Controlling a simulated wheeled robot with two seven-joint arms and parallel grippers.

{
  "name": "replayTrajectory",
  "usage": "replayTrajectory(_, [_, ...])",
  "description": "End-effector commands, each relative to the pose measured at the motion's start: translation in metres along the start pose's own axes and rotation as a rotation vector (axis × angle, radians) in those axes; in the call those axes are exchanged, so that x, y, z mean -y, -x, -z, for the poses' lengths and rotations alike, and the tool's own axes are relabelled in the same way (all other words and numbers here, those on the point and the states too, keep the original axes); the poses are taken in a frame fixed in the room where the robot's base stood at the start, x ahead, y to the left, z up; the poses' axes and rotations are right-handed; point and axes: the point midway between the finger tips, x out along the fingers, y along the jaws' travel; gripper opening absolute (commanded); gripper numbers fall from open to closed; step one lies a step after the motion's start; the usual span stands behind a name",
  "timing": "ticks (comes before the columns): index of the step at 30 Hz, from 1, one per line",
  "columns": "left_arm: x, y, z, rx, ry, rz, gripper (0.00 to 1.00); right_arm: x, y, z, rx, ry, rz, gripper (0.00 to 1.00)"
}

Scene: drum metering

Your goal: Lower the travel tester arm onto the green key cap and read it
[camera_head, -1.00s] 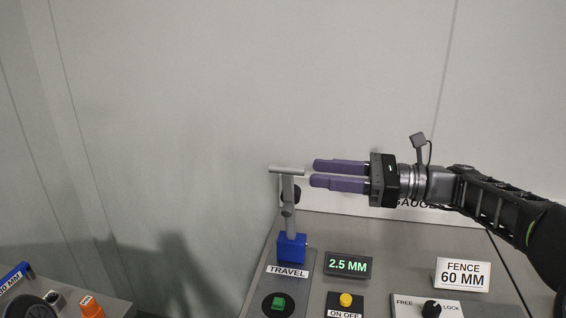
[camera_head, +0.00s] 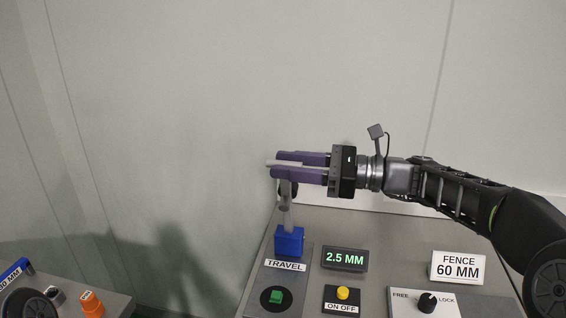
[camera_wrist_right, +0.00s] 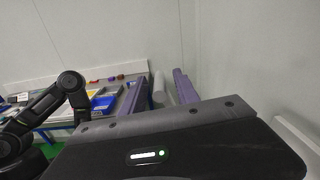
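The travel tester stands on the bench with a blue base (camera_head: 289,241), a grey post (camera_head: 289,215) and a grey crossbar (camera_head: 270,163) at its raised top. The green key cap (camera_head: 276,296) sits on a black disc in front of it, with nothing on it. The display (camera_head: 345,259) reads 2.5 MM. My right gripper (camera_head: 276,164) has its purple fingers on either side of the crossbar. In the right wrist view the grey bar (camera_wrist_right: 159,88) lies between the fingers with gaps showing, so they look open. My left gripper is out of view.
Right of the tester are a yellow ON OFF button (camera_head: 343,293), a FREE/LOCK knob (camera_head: 427,302) and a FENCE 60 MM sign (camera_head: 458,267). An orange part (camera_head: 92,304) sits on another surface at lower left. A plain wall stands behind.

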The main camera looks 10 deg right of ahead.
Motion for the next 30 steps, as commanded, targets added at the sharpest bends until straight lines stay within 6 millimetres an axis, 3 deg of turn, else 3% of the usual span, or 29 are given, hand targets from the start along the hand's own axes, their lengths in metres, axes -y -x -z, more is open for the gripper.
replayTrajectory(4, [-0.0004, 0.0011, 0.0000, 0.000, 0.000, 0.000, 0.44, -0.0002, -0.0100, 0.0003, 0.000, -0.001, 0.000, 0.37])
replayTrajectory(12, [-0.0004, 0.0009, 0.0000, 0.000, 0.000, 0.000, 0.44, -0.0001, -0.0111, 0.0004, 0.000, -0.001, 0.000, 0.37])
replayTrajectory(26, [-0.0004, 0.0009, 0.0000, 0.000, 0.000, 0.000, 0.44, -0.0001, -0.0107, 0.0001, 0.000, -0.001, 0.000, 0.00])
replayTrajectory(30, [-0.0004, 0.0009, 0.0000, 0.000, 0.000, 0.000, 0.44, -0.0002, -0.0107, 0.0001, 0.000, -0.001, 0.000, 0.00])
